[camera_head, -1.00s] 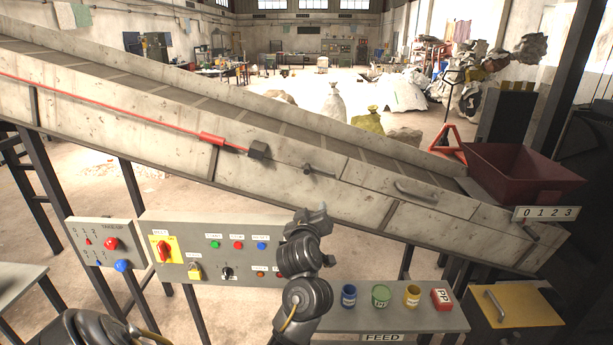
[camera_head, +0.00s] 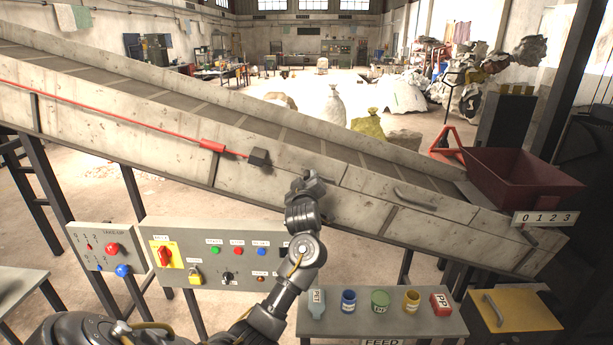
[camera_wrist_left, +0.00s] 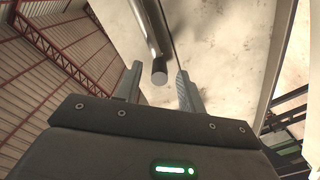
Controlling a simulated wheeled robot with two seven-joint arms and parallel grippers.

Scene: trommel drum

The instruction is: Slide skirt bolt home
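The skirt bolt, a grey metal rod with a round end (camera_wrist_left: 158,72), shows in the left wrist view between my fingers. My left gripper (camera_wrist_left: 158,88) is open, one finger to each side of the rod's end, with gaps visible on both sides. In the head view my left gripper (camera_head: 311,178) is up against the conveyor's side skirt (camera_head: 360,205) and mostly hides the bolt. Whether the fingers reach past the rod's end is hard to tell. My right gripper is in neither view.
A panel with buttons (camera_head: 182,240) stands below the conveyor. A feed shelf (camera_head: 400,325) carries several small containers. A bent handle (camera_head: 413,200) sits on the skirt to the right. A red pull cord (camera_head: 110,113) runs along it on the left.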

